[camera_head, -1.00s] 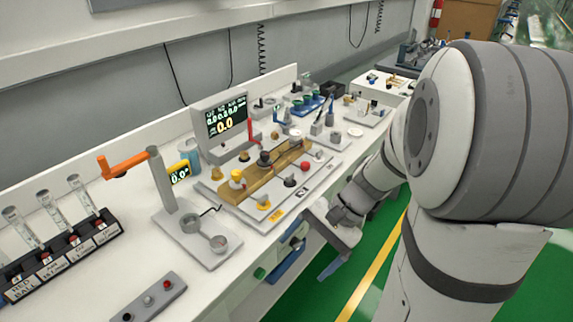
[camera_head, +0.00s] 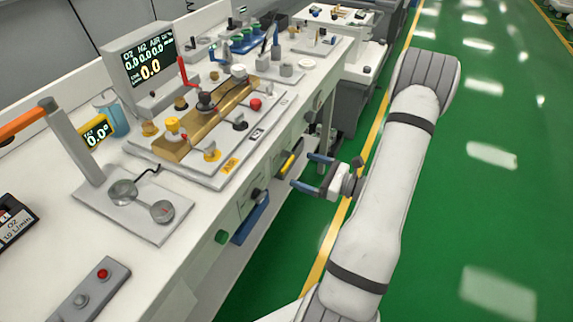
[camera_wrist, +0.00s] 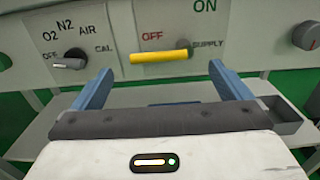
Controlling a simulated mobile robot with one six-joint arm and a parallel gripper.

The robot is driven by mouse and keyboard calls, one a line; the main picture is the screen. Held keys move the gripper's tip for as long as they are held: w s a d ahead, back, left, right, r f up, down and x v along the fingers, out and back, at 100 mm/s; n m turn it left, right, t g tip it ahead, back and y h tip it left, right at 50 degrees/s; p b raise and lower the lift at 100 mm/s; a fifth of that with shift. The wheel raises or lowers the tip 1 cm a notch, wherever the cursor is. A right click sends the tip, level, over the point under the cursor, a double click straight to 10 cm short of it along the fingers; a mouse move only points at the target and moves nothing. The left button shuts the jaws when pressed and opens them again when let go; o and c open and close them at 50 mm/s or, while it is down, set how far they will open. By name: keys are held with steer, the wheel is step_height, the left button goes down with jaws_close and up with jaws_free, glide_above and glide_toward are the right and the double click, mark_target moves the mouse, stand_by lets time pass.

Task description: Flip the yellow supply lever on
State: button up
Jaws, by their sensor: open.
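The yellow supply lever (camera_wrist: 160,56) is on the cart's front panel in the wrist view. It lies nearly level under the word OFF, with its right end by the word SUPPLY; ON is printed higher up to the right. In the head view the lever (camera_head: 288,165) is a small yellow bar on the cart's front. My gripper (camera_head: 307,172) is open and empty in front of that panel. In the wrist view its blue fingers (camera_wrist: 161,72) stand to the left and right of the lever, apart from it.
A blue drawer or handle (camera_head: 250,218) sticks out lower on the cart's front. Green floor (camera_head: 490,200) lies open to the right.

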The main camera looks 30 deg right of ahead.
mark_target(288, 163)
steer(key=x, duration=0.6)
steer(key=shift+w+a, duration=0.1)
steer(key=shift+a, duration=0.15)
steer(key=c, duration=1.2)
